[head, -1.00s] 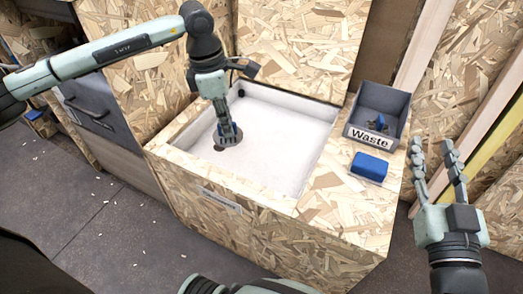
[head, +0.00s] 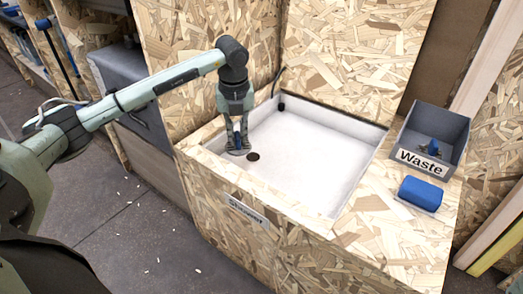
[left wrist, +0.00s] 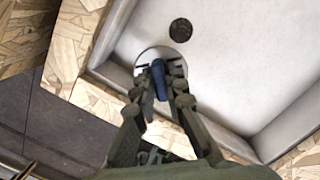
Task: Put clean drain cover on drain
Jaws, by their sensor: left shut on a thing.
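My left gripper (head: 238,143) is shut on a blue part of the drain cover, over the white shower tray (head: 310,150). The drain cover (head: 236,152) is a round, pale grey disc, partly hidden by the fingers. In the left wrist view the left gripper (left wrist: 159,80) covers the near part of the cover (left wrist: 150,54). The drain (head: 253,156) is a dark round hole just right of the cover; it also shows in the left wrist view (left wrist: 181,31), beyond the cover. I cannot tell whether the cover touches the tray. My right gripper is out of view.
A grey waste bin (head: 461,130) holding dark and blue items stands right of the tray. A blue sponge-like block (head: 421,193) lies on the chipboard ledge in front of it. Raised tray walls and chipboard panels bound the area. The tray's right part is clear.

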